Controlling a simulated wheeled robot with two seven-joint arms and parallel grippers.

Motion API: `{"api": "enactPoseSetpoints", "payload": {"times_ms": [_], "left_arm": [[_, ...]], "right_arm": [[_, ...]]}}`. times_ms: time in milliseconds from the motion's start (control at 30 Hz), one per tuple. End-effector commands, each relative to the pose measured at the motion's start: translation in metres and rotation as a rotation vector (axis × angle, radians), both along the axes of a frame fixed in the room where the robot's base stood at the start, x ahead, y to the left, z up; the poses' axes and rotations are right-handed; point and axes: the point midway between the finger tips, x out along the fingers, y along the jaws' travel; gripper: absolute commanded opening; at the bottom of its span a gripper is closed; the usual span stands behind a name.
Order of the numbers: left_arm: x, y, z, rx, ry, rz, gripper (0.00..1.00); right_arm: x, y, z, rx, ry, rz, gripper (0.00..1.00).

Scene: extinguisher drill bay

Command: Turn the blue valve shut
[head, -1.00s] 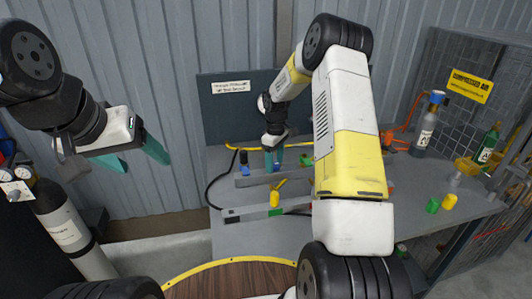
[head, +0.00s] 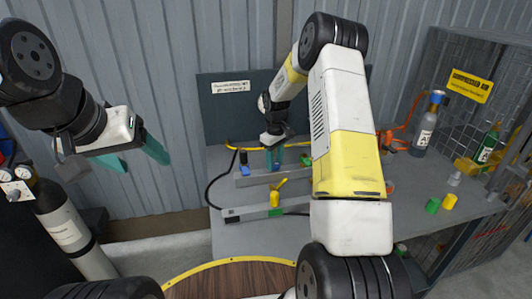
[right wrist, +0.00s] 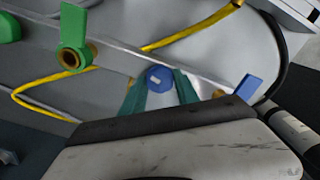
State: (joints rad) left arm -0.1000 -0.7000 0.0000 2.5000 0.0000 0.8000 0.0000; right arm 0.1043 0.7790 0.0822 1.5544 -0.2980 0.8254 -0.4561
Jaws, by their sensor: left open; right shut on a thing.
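My right gripper (head: 274,160) reaches down to the rear rail on the grey bench. In the right wrist view its teal fingers (right wrist: 161,92) are closed around a round blue valve knob (right wrist: 160,77) with a pale mark. The fingers hide the knob's sides. A separate upright blue lever (right wrist: 248,88) stands to its right there; in the head view this lever (head: 244,158) is left of the gripper. My left gripper (head: 135,156) is open and empty, in the air at the left, well away from the bench.
A green-handled valve (right wrist: 73,48) stands left of the knob in the right wrist view. A yellow-handled valve (head: 275,196) stands on the front rail (head: 245,214). A yellow hose (right wrist: 190,30) runs behind. Bottles and small green and yellow pieces are at the bench's right.

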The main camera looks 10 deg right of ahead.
Motion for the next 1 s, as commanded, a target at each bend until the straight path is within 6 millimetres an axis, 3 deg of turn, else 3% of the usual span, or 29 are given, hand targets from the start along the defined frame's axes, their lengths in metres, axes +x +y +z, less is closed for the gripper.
{"api": "enactPoseSetpoints", "payload": {"times_ms": [1000], "left_arm": [[0.0,0.0,0.0,0.0,0.0,0.0,0.68]], "right_arm": [[0.0008,0.0002,0.001,0.0,-0.002,-0.957,0.0]]}}
